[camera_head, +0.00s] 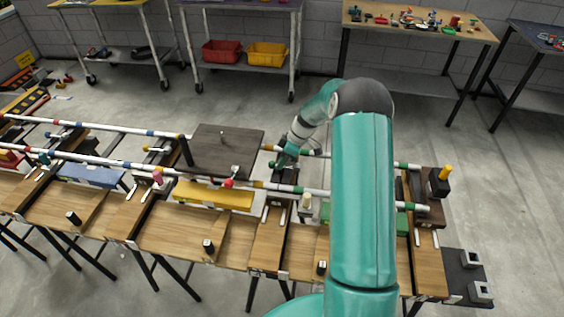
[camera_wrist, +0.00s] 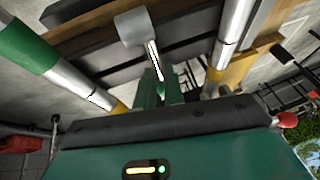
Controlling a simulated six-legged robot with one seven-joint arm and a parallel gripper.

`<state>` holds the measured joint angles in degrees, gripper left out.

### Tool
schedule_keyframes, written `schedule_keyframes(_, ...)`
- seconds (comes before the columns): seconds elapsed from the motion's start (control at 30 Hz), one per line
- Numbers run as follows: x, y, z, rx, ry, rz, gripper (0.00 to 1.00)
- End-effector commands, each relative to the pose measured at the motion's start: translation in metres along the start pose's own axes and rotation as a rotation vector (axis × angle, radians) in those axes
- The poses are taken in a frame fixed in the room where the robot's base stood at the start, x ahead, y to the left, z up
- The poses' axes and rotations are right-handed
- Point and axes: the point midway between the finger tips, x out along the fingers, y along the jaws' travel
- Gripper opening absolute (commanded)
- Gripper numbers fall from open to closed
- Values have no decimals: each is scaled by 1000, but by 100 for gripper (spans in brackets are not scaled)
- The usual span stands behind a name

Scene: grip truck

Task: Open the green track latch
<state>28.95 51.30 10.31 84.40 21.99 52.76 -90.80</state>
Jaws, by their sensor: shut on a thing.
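My gripper (camera_head: 284,161) reaches down at the track beside the dark square plate in the head view. In the wrist view my gripper (camera_wrist: 160,88) has its two dark green fingers close together. They are shut on a thin pale bar (camera_wrist: 154,62) that runs up to a grey metal block (camera_wrist: 134,26). This seems to be the latch handle; its tip is hidden between the fingers. The green latch body cannot be made out clearly, as my arm and gripper cover much of that spot.
White track rails with coloured bands (camera_head: 112,160) run along the wooden benches (camera_head: 180,232). A yellow block (camera_head: 214,195), a blue block (camera_head: 92,174) and a dark plate (camera_head: 222,148) are close by. Shelves with red (camera_head: 221,51) and yellow bins (camera_head: 267,54) stand behind across open floor.

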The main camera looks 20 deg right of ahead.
Motion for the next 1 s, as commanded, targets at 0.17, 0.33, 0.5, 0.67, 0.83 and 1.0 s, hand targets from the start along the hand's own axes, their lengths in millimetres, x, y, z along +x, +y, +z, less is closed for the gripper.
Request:
schedule_keyframes(0.17, -4, 0, 1, -7, 64, -4, 0)
schedule_keyframes(0.33, -10, -1, 3, -25, 172, -12, 0)
schedule_keyframes(0.5, -19, -2, 5, -50, 317, -21, 0)
schedule_keyframes(0.67, -27, -3, 8, -78, 468, -31, 0)
schedule_keyframes(0.83, -35, -5, 13, -108, 628, -43, 0)
schedule_keyframes(1.0, -42, -5, 18, -139, 787, -53, 0)
